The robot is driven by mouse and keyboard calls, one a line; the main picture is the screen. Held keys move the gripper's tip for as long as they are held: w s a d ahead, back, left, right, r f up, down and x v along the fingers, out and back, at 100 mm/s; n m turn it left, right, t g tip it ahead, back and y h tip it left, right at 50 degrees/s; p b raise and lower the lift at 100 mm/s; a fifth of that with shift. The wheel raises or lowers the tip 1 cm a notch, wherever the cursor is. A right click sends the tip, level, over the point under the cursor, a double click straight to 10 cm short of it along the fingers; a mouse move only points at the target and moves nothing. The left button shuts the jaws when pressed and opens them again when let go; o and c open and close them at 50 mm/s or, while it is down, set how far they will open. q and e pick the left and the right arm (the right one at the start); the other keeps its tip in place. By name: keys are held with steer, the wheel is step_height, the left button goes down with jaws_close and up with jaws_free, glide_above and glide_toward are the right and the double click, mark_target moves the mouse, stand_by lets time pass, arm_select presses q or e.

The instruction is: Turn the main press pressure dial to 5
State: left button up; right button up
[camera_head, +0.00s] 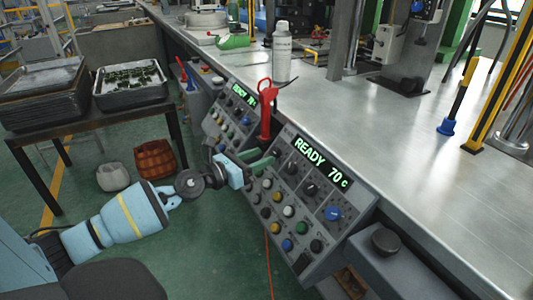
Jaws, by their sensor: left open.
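The near control panel (325,245) is grey and sloped, with a green "READY 70 c" display (321,163). A row of dark dials (310,188) sits below the display, with a blue knob (333,213) at its right end. Labels and scales are too small to read, so I cannot tell which is the main press pressure dial or its setting. My left gripper (262,160) is open at the upper left part of this panel, its green fingers pointing toward the dials. It hides some of the panel; contact cannot be told. My right gripper is not in view.
A red-handled tool (266,105) stands at the bench edge just above my left gripper. A second panel (232,118) is farther left. The steel bench (420,130) holds a white bottle (282,55). A black round knob (386,241) protrudes at the lower right.

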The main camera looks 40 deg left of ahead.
mark_target(274, 151)
arm_select(q)
steer(key=shift+x, duration=1.4)
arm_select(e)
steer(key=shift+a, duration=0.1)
